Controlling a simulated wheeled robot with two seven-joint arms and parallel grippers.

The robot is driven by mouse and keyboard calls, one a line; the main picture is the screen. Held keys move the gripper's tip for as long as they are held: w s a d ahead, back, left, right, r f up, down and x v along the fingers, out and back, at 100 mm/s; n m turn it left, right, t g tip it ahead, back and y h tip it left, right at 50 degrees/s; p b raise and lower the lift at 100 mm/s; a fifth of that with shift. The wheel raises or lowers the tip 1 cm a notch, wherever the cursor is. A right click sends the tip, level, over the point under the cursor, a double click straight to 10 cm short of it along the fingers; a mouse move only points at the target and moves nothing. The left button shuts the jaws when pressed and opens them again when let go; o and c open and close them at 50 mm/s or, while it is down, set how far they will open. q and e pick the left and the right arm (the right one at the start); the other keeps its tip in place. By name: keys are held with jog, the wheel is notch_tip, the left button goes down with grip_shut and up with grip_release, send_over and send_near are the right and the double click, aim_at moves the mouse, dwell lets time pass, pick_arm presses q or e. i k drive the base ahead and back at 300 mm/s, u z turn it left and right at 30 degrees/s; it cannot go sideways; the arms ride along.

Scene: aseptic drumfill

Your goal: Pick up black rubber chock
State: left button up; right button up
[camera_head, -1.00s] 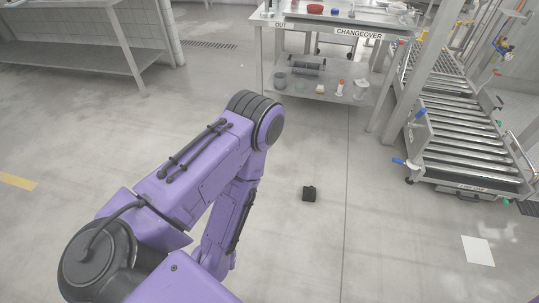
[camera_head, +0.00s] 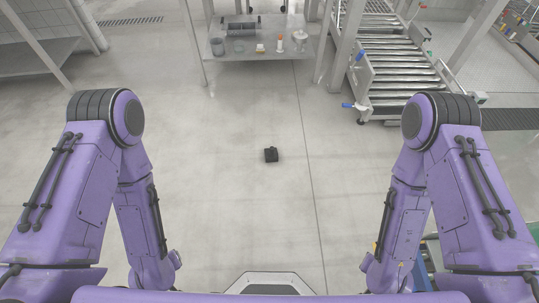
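The black rubber chock (camera_head: 271,155) lies on the grey floor near the middle of the head view, a small dark block. Nothing touches it. My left arm comes in from the left and my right arm from the right, both bent downward. The chock lies between them and farther ahead. Neither gripper can be made out; the lower ends of both arms run down toward the bottom of the picture.
A metal table with a lower shelf (camera_head: 284,50) holding containers stands beyond the chock. A roller conveyor (camera_head: 396,68) with blue-handled parts stands at the upper right. Another metal table (camera_head: 32,58) is at the upper left. The floor around the chock is clear.

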aim_at(271, 154)
jog(key=z, duration=0.65)
jog(key=i, duration=1.5)
jog(key=u, duration=0.55)
jog(key=i, duration=0.4)
jog(key=u, duration=0.25)
